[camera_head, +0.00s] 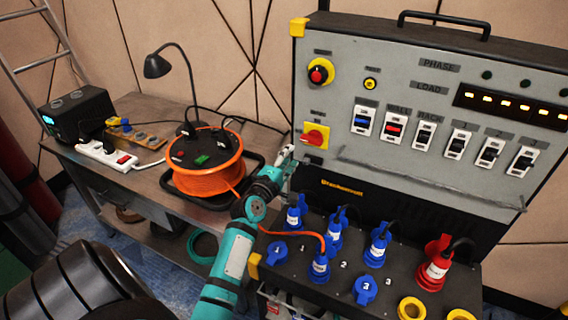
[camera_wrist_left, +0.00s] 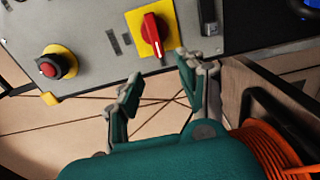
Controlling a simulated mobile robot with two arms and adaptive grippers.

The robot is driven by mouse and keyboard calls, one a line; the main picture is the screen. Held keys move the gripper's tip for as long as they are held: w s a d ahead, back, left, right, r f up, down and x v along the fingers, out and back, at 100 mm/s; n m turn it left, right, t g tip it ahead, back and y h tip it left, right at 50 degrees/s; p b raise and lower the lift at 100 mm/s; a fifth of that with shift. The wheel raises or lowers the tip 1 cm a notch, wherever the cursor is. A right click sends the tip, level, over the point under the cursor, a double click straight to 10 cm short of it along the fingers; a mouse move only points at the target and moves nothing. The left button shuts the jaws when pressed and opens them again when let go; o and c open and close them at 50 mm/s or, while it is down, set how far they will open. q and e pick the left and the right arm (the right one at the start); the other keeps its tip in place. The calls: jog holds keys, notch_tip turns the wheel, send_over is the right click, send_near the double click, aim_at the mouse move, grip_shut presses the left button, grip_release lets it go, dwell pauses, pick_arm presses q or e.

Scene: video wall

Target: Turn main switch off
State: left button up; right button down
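The main switch is a red rotary knob (camera_head: 314,136) on a yellow plate, low on the left side of the grey control panel (camera_head: 350,65). In the head view its handle lies roughly sideways. The knob also shows at the top of the left wrist view (camera_wrist_left: 152,30). My left gripper (camera_head: 287,160) is just below and left of the switch in the head view. In the left wrist view its two fingers (camera_wrist_left: 158,86) are spread, with nothing between them, and the knob is beyond their tips. My right gripper is not in view.
A red emergency button (camera_head: 319,73) on a yellow base sits above the switch. A row of rocker switches (camera_head: 455,145) is to the right. Blue and red plugs (camera_head: 376,248) stand on the ledge below. An orange cable reel (camera_head: 205,163) is on the bench at left.

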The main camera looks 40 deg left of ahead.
pick_arm(q)
jog(key=shift+v, duration=1.5)
